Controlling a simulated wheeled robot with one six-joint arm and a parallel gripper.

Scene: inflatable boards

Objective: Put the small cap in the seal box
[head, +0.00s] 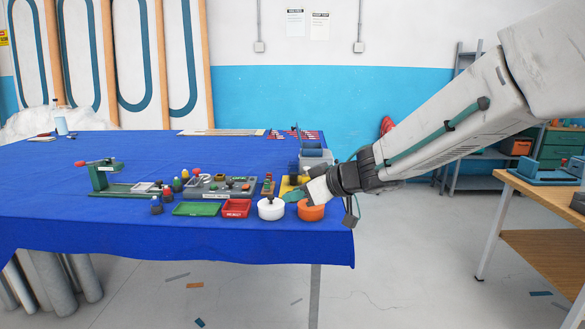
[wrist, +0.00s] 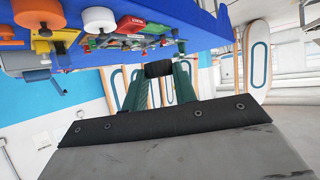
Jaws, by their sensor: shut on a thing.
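My gripper (wrist: 160,80) is shut on a small black cylindrical piece (wrist: 158,69), seen between its teal fingers in the wrist view; I take it as the small cap. In the head view my gripper (head: 293,196) is at the right end of the blue table, over the white and orange round tubs; the held piece cannot be made out there. Which container is the seal box I cannot tell for sure. Candidates are a red tray (head: 236,208) with a label, a green tray (head: 195,209) and a grey bin (head: 315,155) behind my gripper.
A white round tub (head: 271,209) and an orange round tub (head: 311,211) stand at the front edge. A grey rack (head: 216,187) with small coloured parts and a green press (head: 105,178) are further left.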

